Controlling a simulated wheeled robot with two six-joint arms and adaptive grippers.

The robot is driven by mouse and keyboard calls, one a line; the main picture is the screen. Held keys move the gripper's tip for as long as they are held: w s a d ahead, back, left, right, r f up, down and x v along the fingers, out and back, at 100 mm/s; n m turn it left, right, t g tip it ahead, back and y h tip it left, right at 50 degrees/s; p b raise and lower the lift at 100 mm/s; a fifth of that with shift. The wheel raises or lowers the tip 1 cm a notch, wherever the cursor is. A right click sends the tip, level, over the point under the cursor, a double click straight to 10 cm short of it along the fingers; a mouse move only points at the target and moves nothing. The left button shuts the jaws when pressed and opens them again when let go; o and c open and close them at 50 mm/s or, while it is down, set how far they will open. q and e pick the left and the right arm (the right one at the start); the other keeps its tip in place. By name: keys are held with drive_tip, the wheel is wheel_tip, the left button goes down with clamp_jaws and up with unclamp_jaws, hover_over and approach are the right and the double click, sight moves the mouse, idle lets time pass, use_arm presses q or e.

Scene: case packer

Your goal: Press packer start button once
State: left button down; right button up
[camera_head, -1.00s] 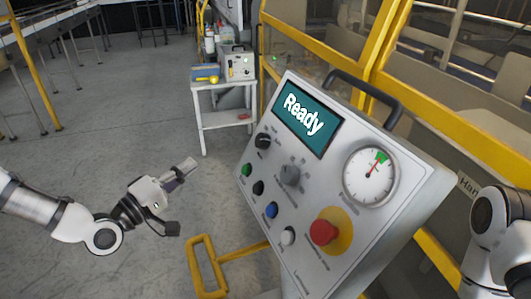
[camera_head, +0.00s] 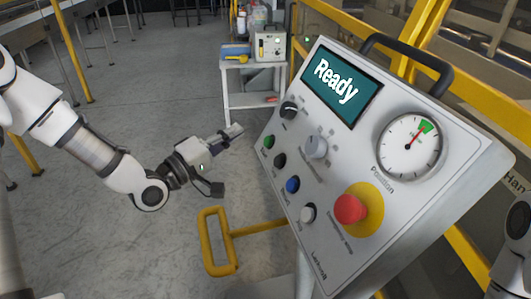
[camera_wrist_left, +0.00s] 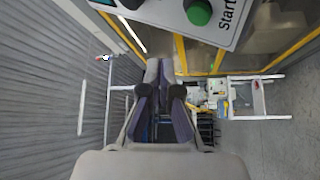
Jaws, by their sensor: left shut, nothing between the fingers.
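The control panel (camera_head: 335,170) is a tilted grey box with a screen reading "Ready". Its green button (camera_head: 268,142) sits near the left edge, below a black knob; in the left wrist view the green button (camera_wrist_left: 198,12) shows at the top, labelled "Start". My left gripper (camera_head: 236,130) is shut and empty, left of the panel and apart from it, its tip pointing towards the panel's left edge. In the left wrist view the closed fingers (camera_wrist_left: 158,68) lie below the green button. My right gripper is not in view; only part of that arm shows at the right edge.
The panel also carries a red emergency stop (camera_head: 349,209), a blue button (camera_head: 292,184), a white button (camera_head: 307,212) and a gauge (camera_head: 411,146). A yellow rail (camera_head: 207,243) stands below. A white side table (camera_head: 228,85) is behind.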

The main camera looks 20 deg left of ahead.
sight(267, 141)
use_arm(q)
drive_tip(key=w+d+f+b, duration=0.2)
drive_tip(key=d+b, duration=0.1)
drive_tip(key=shift+w+d+f, duration=0.1)
drive_tip(key=shift+w+f, duration=0.05)
drive_tip(key=shift+w, duration=0.15)
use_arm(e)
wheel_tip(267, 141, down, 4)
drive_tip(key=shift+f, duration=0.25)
use_arm(q)
drive_tip(key=shift+w, duration=0.1)
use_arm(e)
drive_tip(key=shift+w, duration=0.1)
use_arm(q)
drive_tip(key=shift+f+b, duration=0.15)
drive_tip(key=shift+b, duration=0.15)
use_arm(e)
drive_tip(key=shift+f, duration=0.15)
use_arm(q)
drive_tip(key=shift+w+d+f, duration=0.1)
drive_tip(key=shift+w+d, duration=0.1)
drive_tip(key=shift+d, duration=0.15)
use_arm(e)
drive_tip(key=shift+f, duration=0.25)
